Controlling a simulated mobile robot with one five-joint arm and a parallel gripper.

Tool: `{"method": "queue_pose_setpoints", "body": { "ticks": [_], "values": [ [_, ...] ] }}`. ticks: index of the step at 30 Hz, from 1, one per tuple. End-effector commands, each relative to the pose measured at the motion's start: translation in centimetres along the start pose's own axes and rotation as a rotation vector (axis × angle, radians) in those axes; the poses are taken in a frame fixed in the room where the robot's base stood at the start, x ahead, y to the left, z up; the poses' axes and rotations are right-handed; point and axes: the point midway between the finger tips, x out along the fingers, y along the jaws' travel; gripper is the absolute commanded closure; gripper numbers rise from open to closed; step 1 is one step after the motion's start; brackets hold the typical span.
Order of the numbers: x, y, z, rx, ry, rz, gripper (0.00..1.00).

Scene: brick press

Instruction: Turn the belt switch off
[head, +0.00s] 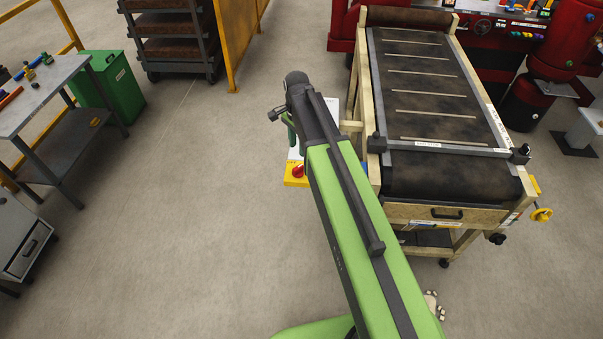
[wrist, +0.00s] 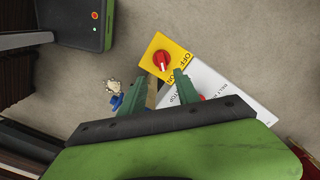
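The belt switch is a red rotary knob (wrist: 162,61) with a white mark, on a yellow plate (wrist: 149,48) lettered OFF and ON. I cannot tell which word its mark points to. In the head view the red knob (head: 298,171) shows just left of my arm, on the yellow plate (head: 292,182) beside the conveyor. My gripper (wrist: 145,79) is open in the wrist view, its green fingers apart with nothing between them. The knob lies just beyond the fingertips, nearer the right one. In the head view my arm mostly hides the gripper.
A white panel (wrist: 225,98) with lettering and a partly hidden red button (wrist: 202,98) adjoins the yellow plate. The belt conveyor (head: 430,95) stands right of my arm. A green bin (head: 113,88) and grey workbench (head: 35,95) stand left. The floor between is clear.

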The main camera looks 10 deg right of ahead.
Motion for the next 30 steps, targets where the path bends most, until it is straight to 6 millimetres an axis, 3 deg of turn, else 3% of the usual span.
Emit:
{"method": "queue_pose_setpoints", "body": {
  "ticks": [1, 15, 26, 30],
  "values": [
    [2.2, 0.0, 0.0, 0.0, 0.0, 0.0, 0.62],
    [10.9, 0.0, 0.1, -0.002, 0.0, 0.0, 0.62],
    [11.2, -0.1, 0.1, -0.002, 0.0, 0.0, 0.62],
    [11.2, -0.1, 0.1, -0.002, 0.0, 0.0, 0.8]
  ]
}}
